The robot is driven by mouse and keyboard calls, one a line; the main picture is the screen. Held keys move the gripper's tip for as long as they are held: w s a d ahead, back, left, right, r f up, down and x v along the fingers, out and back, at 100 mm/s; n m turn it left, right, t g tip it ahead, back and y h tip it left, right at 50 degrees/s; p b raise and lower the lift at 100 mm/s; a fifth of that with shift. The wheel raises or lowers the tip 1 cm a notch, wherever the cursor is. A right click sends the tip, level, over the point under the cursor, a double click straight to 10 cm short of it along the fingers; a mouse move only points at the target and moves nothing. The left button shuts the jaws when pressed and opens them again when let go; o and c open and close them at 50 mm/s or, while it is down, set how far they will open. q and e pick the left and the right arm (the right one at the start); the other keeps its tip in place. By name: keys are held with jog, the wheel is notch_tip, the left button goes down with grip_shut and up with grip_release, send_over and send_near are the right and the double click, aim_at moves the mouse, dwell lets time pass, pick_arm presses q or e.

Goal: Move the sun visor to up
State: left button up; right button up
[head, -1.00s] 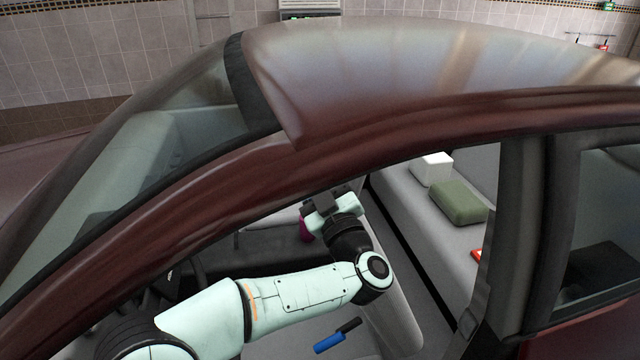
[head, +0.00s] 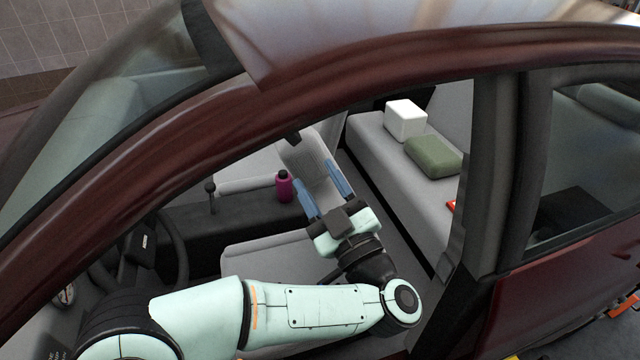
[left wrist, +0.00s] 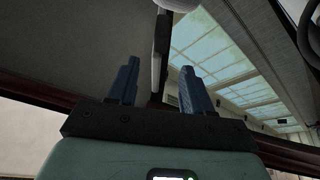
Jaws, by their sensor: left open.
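My left gripper (head: 314,178) is inside the car, seen through the side window opening. Its blue fingers are spread and nothing is held between them in the head view. In the left wrist view the open fingers (left wrist: 158,68) point up towards the roof lining and windshield. A thin panel with a dark edge, apparently the sun visor (left wrist: 158,50), stands almost edge-on beyond and between the fingertips. I cannot tell whether they touch it. The car roof hides the visor in the head view. My right gripper is in neither current view.
The dark red roof rail (head: 380,75) and door pillar (head: 492,150) frame the opening. The steering wheel (head: 180,250) is at the left. A magenta bottle (head: 284,188) stands near the gripper. A white box (head: 405,118) and green cushion (head: 433,155) lie on the back seat.

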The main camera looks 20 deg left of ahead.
pick_arm(q)
jog(key=c, duration=0.4)
jog(key=shift+a+r, duration=0.2)
jog(key=c, duration=0.5)
jog(key=a+n+t, duration=0.1)
jog(key=a+r+n+t, duration=0.1)
jog(key=t, duration=0.1)
jog(key=a+r+n+t+h+b, duration=0.1)
jog(key=shift+s+a+r+t, duration=0.15)
jog(key=shift+a+r+t, duration=0.15)
jog(key=shift+a, duration=0.1)
grip_shut()
jog(key=s+a+f+n+t+h+b, duration=0.35)
jog(key=s+a+f+h, duration=0.45)
jog(key=h, duration=0.8)
jog(key=w+d+r+p, duration=0.3)
jog(key=w+r, duration=0.2)
jog(key=w, duration=0.6)
jog(key=shift+r+t+p, duration=0.35)
jog(key=shift+t+p, duration=0.05)
jog(key=shift+t, duration=0.05)
pick_arm(e)
jog(key=shift+w+f, duration=0.1)
jog(key=shift+f, duration=0.2)
